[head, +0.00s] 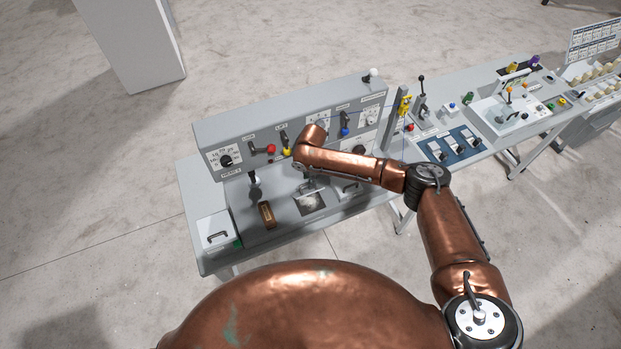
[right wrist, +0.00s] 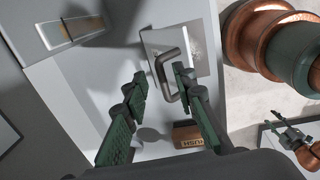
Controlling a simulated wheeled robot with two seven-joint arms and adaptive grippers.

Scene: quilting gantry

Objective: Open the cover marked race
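A flat plate cover with a dark bent handle lies on the grey console deck; the cover shows in the right wrist view (right wrist: 202,62) and in the head view (head: 312,203). Its lettering is too small to read. My right gripper shows in the head view (head: 308,187), low over this cover. In the right wrist view the right gripper (right wrist: 161,84) is open, one finger on each side of the handle (right wrist: 165,75). I cannot tell whether a finger touches it. The cover looks closed.
A brown block (head: 267,215) with lettering sits left of the cover. A white box with a handle (head: 214,232) is at the deck's left end. The upright panel (head: 232,133) with knobs and levers stands close behind. Another handle (head: 350,187) lies to the right.

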